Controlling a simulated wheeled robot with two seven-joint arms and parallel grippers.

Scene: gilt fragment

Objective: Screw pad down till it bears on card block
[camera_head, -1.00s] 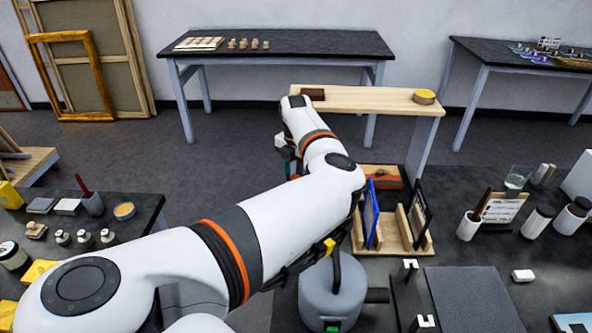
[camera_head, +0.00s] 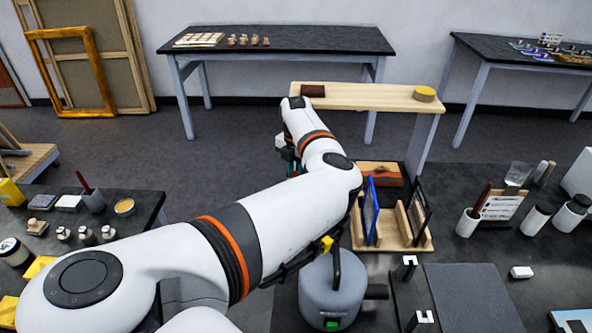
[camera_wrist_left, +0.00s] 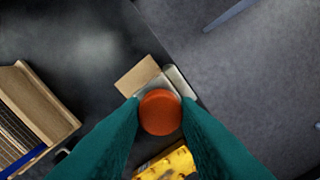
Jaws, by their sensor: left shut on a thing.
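In the left wrist view, my left gripper (camera_wrist_left: 160,120) has its two teal fingers on either side of a round orange knob (camera_wrist_left: 160,112), shut on it. A tan block (camera_wrist_left: 138,77), probably the card block, lies just beyond the knob, beside a pale metal part (camera_wrist_left: 180,82) at the dark table's edge. The pad is hidden under the knob, so I cannot tell whether it touches the block. In the head view, my left gripper (camera_head: 288,153) is mostly hidden behind its own arm. My right gripper is not in view.
A yellow patterned thing (camera_wrist_left: 168,164) lies near the fingers. A wooden rack (camera_head: 405,225) with upright panels stands right of my arm, and a grey pot (camera_head: 332,290) stands in front. A wooden shelf (camera_head: 370,98) is behind. Open floor borders the table edge.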

